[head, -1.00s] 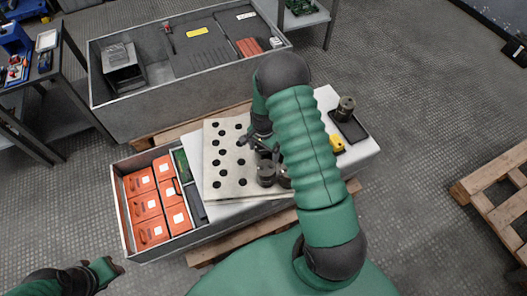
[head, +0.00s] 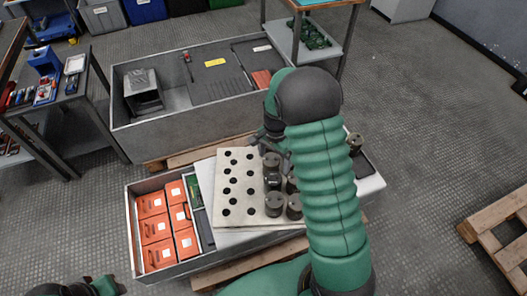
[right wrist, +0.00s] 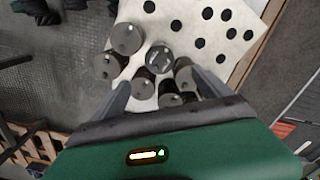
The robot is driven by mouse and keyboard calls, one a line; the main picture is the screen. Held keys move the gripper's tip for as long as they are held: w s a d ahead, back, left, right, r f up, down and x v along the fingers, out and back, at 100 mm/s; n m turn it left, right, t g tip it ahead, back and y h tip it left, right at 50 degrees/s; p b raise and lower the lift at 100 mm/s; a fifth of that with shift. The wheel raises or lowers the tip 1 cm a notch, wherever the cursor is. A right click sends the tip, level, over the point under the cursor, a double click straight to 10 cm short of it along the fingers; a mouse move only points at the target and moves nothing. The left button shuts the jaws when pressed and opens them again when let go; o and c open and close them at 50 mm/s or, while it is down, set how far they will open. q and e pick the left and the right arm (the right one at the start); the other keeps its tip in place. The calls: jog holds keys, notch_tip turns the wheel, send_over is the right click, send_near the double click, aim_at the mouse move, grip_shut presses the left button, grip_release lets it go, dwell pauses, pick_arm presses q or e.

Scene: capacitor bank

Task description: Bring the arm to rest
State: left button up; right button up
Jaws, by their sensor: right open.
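My right arm reaches over the white table (head: 230,238) from the lower right. Its gripper (head: 272,138) is at the back edge of the pale perforated board (head: 240,215), partly hidden by the arm. In the right wrist view the gripper (right wrist: 159,77) has its fingers spread, with nothing held. Several dark cylindrical capacitors (head: 274,205) stand on the board's right part; they also show beyond and between the fingers in the right wrist view (right wrist: 126,39). My left gripper (head: 100,286) is at the lower left edge, partly cut off; its jaws are unclear.
A crate with orange boxes (head: 154,228) adjoins the table's left side. A large grey bin (head: 190,118) stands behind. One more capacitor (head: 354,142) stands at the table's right, by a black tray (head: 364,165). Pallets (head: 490,225) lie at right; floor between is clear.

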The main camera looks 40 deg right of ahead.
jog(key=s+a+r+n+t, duration=0.1)
jog(key=s+a+r+n, duration=0.35)
jog(key=a+n, duration=0.4)
jog(key=s+a+r+n+t, duration=0.25)
jog(key=s+a+n, duration=0.35)
jog(key=a+n, duration=0.3)
notch_tip(320, 180, up, 16)
jog(key=m+p, duration=0.1)
jog(key=p, duration=1.5)
jog(key=shift+w+a+r+g, duration=0.25)
jog(key=shift+w+a+g, duration=0.05)
jog(key=shift+a+g, duration=0.15)
